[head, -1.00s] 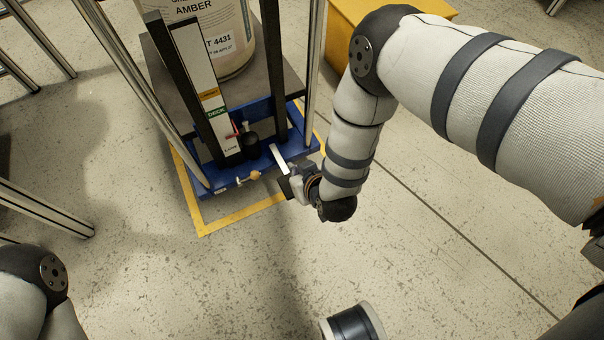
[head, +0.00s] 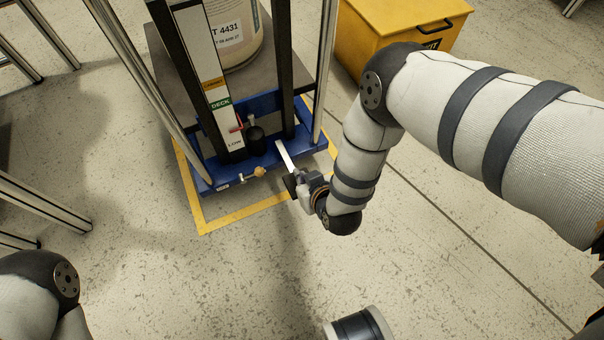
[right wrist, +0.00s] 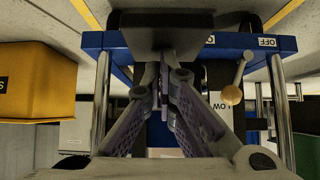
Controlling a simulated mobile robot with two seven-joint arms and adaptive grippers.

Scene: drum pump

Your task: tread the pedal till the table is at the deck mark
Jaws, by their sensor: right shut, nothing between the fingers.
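The blue lift (head: 222,181) stands in a yellow floor outline and carries a grey table (head: 178,82) with a drum (head: 237,50) on it. Its white scale (head: 197,57) has a green DECK mark (head: 220,104), an orange mark above and LOW below. A red piece (head: 237,127) shows beside the scale below DECK; I cannot tell whether it is the pointer. The pedal's silver arm (head: 284,155) ends in a dark pad (right wrist: 162,31). My right gripper (head: 300,188) is shut and empty at the pad; contact is unclear. It shows in the right wrist view (right wrist: 162,88). My left gripper is out of view.
A yellow box (head: 391,35) stands behind my right arm. A small lever with a tan knob (head: 260,171) sticks out left of the pedal, near an OFF label (right wrist: 267,42). Metal posts (head: 45,205) stand at the left.

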